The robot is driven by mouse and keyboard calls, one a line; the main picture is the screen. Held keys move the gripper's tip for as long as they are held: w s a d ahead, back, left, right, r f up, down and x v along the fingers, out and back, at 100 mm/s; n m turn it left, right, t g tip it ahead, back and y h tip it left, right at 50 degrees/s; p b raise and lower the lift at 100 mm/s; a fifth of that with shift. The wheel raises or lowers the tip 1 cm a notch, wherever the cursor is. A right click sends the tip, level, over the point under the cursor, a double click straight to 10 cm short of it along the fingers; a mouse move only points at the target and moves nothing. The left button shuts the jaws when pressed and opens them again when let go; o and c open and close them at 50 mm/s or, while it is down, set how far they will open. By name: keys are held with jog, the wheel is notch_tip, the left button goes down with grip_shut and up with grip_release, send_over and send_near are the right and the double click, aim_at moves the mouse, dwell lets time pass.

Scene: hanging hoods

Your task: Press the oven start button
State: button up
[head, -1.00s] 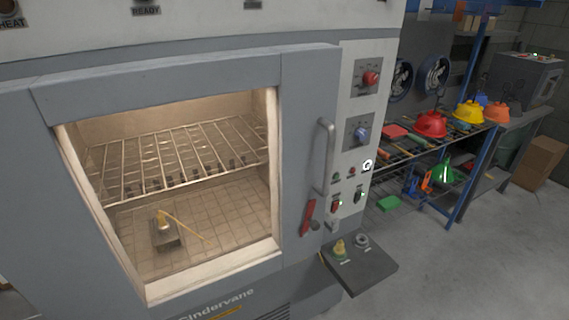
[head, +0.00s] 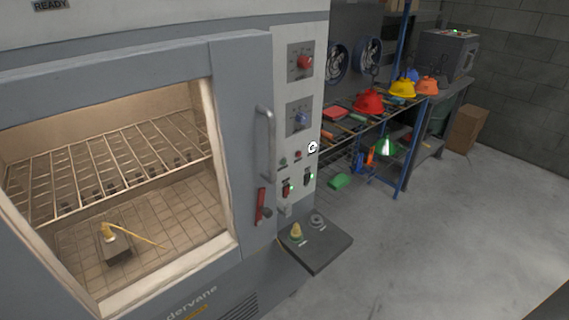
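The oven (head: 240,130) is a large grey and white cabinet filling the left half of the head view. Its lit window shows wire racks inside. A white control panel on its right side carries a red knob (head: 305,62), a blue knob (head: 301,118), small green (head: 283,162) and red (head: 298,154) round buttons or lamps, and two switches with green lights (head: 288,188). A dark ledge (head: 318,255) below holds a yellow knob-like part (head: 296,231) and a grey ring-like part (head: 317,220). Labels are too small to read, so I cannot tell which is the start button. My gripper is out of view.
A vertical door handle (head: 265,142) and a red lever (head: 261,206) stick out left of the panel. A rack (head: 400,180) with coloured hard hats stands behind to the right. A cardboard box (head: 466,128) sits by the wall. The floor (head: 430,250) at right is clear.

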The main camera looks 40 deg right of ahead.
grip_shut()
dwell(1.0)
